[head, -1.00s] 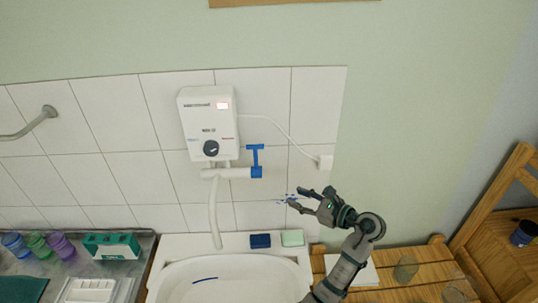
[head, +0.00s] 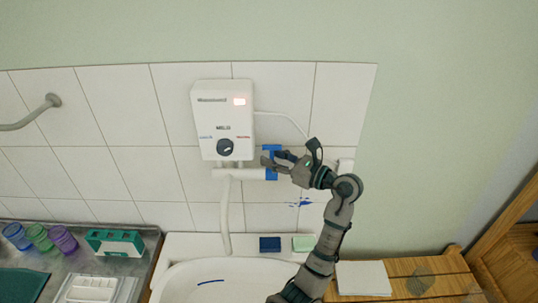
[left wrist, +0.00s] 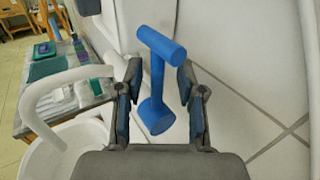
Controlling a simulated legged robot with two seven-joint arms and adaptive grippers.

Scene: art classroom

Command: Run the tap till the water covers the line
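The blue T-shaped tap handle (head: 269,149) is at the right end of the white pipe (head: 235,174) under the water heater (head: 222,118). My left gripper (head: 283,160) is at the handle, from the right. In the left wrist view the handle (left wrist: 158,75) stands between my open fingers, with gaps at both sides. The spout (head: 226,215) hangs down over the white basin (head: 185,272). A dark blue line (head: 210,282) shows inside the basin. I see no stream from the spout; the basin's lower part is cut off. My right gripper is not in view.
A dark blue block (head: 270,244) and a pale green block (head: 303,243) lie on the basin's back ledge. Cups (head: 38,238) and a green box (head: 115,243) stand on the left counter. A wooden table (head: 405,270) is at the right.

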